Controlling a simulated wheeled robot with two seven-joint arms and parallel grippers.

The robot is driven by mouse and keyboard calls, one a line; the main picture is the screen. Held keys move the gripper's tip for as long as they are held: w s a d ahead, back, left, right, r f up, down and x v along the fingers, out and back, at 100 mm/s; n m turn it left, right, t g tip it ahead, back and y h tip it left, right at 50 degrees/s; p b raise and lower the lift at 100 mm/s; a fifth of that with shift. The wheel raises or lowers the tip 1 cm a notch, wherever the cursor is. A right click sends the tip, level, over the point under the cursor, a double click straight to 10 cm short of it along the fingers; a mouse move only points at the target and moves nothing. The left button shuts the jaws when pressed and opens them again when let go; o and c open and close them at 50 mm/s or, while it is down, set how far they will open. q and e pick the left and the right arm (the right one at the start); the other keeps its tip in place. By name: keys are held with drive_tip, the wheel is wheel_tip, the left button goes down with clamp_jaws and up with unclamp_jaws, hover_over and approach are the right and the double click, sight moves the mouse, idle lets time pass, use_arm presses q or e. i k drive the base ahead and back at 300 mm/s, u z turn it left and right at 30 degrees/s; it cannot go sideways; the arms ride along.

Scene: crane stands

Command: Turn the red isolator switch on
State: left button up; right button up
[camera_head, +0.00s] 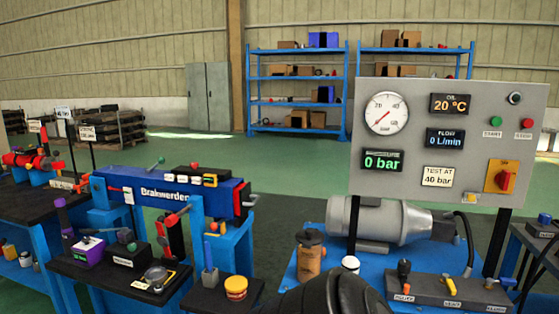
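The red isolator switch (505,181) sits on a yellow plate (492,171) at the lower right of the grey gauge panel (465,104). Its knob looks roughly upright, but its exact setting is too small to read. The panel carries a round gauge (386,114) and lit displays showing 20 °C, 0 L/min and 0 bar. A green start button (495,121) and a red button (527,122) are above the switch. Neither gripper's fingers show in the head view. Nothing touches the switch.
A dark rounded shape (335,294), perhaps part of my arm, covers the bottom centre. A grey motor (388,220) and a valve block (450,290) with several levers stand below the panel. A blue Brainwerder unit (165,195) and cluttered benches fill the left. Space before the switch looks clear.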

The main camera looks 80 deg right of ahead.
sight(502, 179)
drive_tip(key=z, duration=2.55)
